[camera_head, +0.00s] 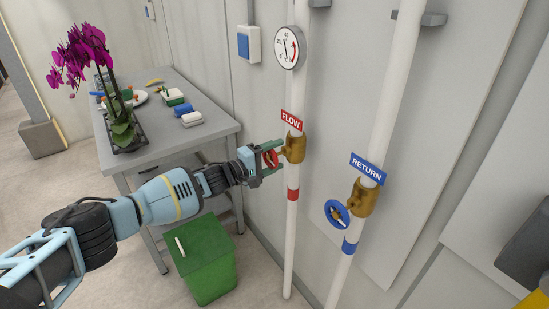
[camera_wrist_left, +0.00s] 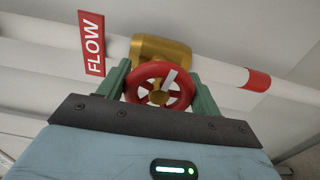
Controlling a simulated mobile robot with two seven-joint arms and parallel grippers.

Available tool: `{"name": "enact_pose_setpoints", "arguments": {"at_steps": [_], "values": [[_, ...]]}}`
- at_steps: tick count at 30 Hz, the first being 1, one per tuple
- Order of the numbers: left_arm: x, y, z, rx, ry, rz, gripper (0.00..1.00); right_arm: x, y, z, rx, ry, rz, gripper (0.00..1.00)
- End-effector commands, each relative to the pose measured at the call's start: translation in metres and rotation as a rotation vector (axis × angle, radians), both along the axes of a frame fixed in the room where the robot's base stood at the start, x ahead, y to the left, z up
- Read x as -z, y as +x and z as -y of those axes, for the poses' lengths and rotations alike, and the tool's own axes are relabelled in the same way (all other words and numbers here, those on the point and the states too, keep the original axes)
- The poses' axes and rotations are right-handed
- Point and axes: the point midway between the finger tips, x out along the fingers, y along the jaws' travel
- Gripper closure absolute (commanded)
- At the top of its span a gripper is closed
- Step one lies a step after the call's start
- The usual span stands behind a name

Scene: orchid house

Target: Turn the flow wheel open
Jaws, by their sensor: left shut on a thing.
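The red flow wheel (camera_head: 270,158) sits on a brass valve (camera_head: 294,148) on the left white pipe, under the red FLOW label (camera_head: 292,120). My left gripper (camera_head: 269,160) is shut on the wheel, with one green finger on each side of its rim. In the left wrist view the wheel (camera_wrist_left: 159,86) lies between the two fingers, and a white mark shows on its upper right part. The brass valve body (camera_wrist_left: 160,55) is behind it. My right gripper is not in view.
The right pipe carries a blue RETURN label (camera_head: 367,168) and a blue wheel (camera_head: 338,214). A round gauge (camera_head: 288,48) is above the flow valve. A grey table (camera_head: 190,142) with an orchid (camera_head: 122,125) stands left, and a green bin (camera_head: 207,267) is below.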

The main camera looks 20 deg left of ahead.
Motion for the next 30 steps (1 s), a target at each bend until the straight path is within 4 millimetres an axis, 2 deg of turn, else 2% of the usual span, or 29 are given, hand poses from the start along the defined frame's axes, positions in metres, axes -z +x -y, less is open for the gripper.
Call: {"name": "enact_pose_setpoints", "arguments": {"at_steps": [9, 26, 27, 30], "values": [[0.0005, -0.0002, 0.0000, 0.000, -0.103, -0.081, 0.58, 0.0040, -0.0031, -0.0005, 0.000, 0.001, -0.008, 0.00], [-0.0004, -0.0001, -0.0001, 0.000, -0.129, -0.100, 0.58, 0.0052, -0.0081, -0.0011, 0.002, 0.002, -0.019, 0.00], [-0.0004, -0.0001, -0.0001, 0.000, -0.129, -0.100, 0.31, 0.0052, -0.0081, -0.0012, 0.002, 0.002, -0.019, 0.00], [-0.0004, -0.0001, -0.0001, 0.000, -0.128, -0.100, 0.18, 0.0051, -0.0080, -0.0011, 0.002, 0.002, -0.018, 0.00]]}}
